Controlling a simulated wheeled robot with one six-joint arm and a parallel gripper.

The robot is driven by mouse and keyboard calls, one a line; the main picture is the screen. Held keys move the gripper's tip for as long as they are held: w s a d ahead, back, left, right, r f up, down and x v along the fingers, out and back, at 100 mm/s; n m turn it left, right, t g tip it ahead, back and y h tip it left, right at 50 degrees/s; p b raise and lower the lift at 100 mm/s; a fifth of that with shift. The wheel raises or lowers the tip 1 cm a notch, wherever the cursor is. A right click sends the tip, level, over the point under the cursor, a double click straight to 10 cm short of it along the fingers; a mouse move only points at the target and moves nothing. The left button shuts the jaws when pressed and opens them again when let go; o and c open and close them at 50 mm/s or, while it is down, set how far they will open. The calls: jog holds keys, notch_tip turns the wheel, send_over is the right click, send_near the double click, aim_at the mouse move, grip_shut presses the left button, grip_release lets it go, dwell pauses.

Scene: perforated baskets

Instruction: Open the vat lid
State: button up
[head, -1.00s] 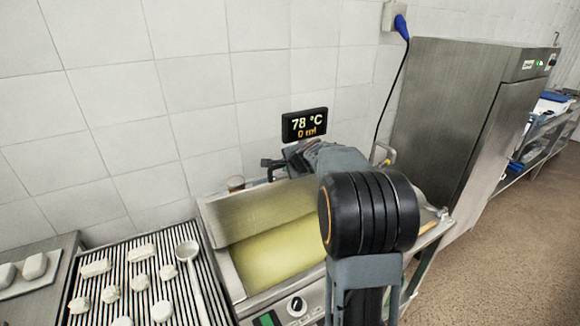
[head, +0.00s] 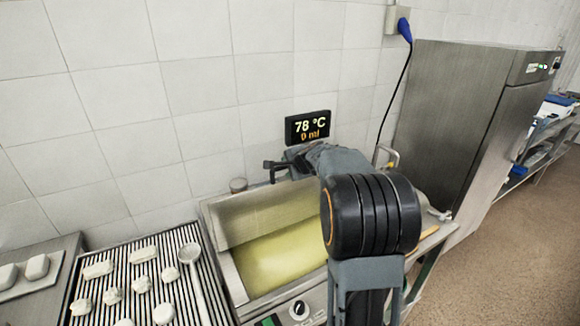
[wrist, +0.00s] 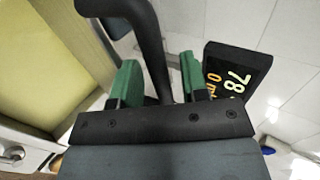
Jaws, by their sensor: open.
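The vat (head: 232,275) is a steel tub with yellow liquid showing. A steel panel (head: 262,215), which looks like the raised lid, slopes up along its back edge; its right part is hidden by my arm. My gripper (wrist: 160,85) has green finger pads. They stand apart on either side of a dark curved bar (wrist: 150,30), which looks like the lid handle; contact with the pads is not clear. In the head view the dark bar (head: 274,168) shows behind the vat, beside my gripper's end, with the fingers hard to make out.
A display (head: 307,127) reading 78 °C and 0 ml is close by my gripper. A ribbed draining table (head: 150,290) with white pieces and a ladle (head: 195,275) is left of the vat. A steel cabinet (head: 450,130) stands right. Open floor lies far right.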

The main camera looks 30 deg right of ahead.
jog(key=shift+s, duration=0.1)
jog(key=b+v, duration=0.2)
jog(key=v, duration=1.1)
jog(key=shift+s+r, duration=0.2)
jog(key=shift+s, duration=0.1)
jog(key=s+a+f+n+g, duration=0.3)
jog(key=s+a+f+n, duration=0.3)
jog(key=s+a+n, duration=0.2)
jog(key=s+a+f+n+g, duration=0.3)
jog(key=s+a+f+n, duration=0.4)
jog(key=s+a+n, duration=0.2)
jog(key=shift+s+a+n, duration=0.25)
jog(key=shift+s+n, duration=0.15)
jog(key=shift+s, duration=0.45)
